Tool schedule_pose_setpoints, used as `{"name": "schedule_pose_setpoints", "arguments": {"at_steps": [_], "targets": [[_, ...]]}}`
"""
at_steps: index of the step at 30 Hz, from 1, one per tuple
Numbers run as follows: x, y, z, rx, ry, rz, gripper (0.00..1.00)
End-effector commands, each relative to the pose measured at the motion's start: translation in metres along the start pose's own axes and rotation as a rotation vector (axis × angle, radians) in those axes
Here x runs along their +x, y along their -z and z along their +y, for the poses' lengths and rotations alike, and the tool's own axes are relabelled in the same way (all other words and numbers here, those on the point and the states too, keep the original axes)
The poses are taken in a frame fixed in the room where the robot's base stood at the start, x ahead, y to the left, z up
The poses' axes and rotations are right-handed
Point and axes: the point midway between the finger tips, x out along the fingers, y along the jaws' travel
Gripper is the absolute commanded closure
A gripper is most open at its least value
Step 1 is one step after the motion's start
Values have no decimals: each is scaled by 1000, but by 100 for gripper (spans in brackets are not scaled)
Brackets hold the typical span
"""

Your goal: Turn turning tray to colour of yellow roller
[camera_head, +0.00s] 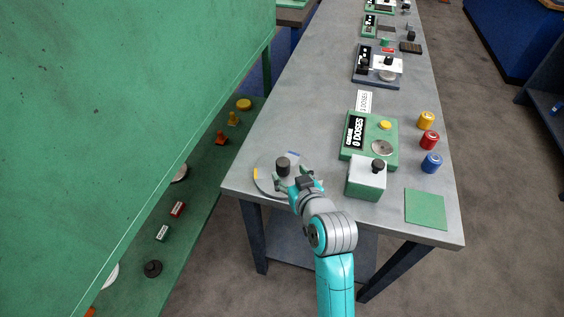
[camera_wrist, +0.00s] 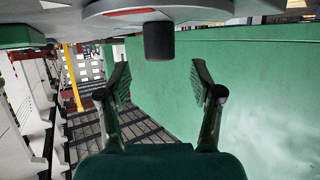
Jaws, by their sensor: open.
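The turning tray (camera_head: 264,184) is a grey disc at the near left corner of the table, with a yellow mark at its left and a blue mark at its far side. A dark knob (camera_head: 283,163) stands up from it. In the wrist view the tray (camera_wrist: 185,10) shows a red mark, and the knob (camera_wrist: 158,42) is ahead of the fingertips, roughly centred between them. My gripper (camera_head: 296,180) is open and empty beside the knob, partly covering the tray. The yellow roller (camera_head: 426,119) stands at the table's right, behind the red roller (camera_head: 429,139) and blue roller (camera_head: 431,162).
A green dosing machine (camera_head: 391,151) and a green-white box with a black knob (camera_head: 365,180) stand right of my gripper. A green mat (camera_head: 426,209) lies at the front right. A large green panel (camera_head: 130,110) rises left of the table.

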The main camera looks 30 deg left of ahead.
Motion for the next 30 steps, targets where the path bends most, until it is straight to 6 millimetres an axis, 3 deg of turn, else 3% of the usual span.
{"name": "schedule_pose_setpoints", "arguments": {"at_steps": [6,12,24,26,30], "targets": [[39,0,0,0,0,-1,35],[60,0,0,0,0,0,35],[67,0,0,0,-1,0,35],[67,0,0,0,-1,0,47],[67,0,0,0,-1,0,82]]}}
